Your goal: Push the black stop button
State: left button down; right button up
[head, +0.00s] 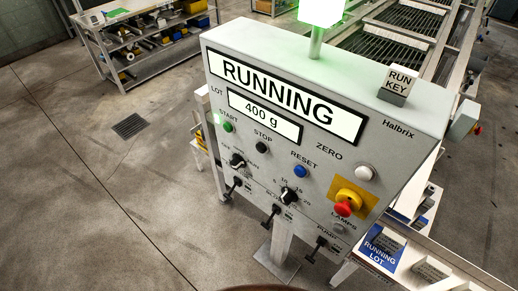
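The black stop button (261,148) is a small round button on the front of the grey control panel (215,75), just under the label STOP. The green start button (228,127) is up and left of it, and the blue reset button (300,171) is down and right of it. The panel display (277,92) reads RUNNING, and the smaller display (264,116) reads 400 g. A green lamp (320,12) glows on top of the panel. Neither of my grippers shows in the head view.
A white button (365,172) and a red emergency knob (344,208) on a yellow plate sit at the panel's right. Black selector knobs (289,197) and small levers line the lower part. A workbench (150,60) stands back left. Open floor lies left of the panel.

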aim_at(260, 147)
jog(key=z, duration=1.5)
jog(key=k, duration=1.4)
jog(key=u, duration=1.75)
jog(key=i, duration=0.5)
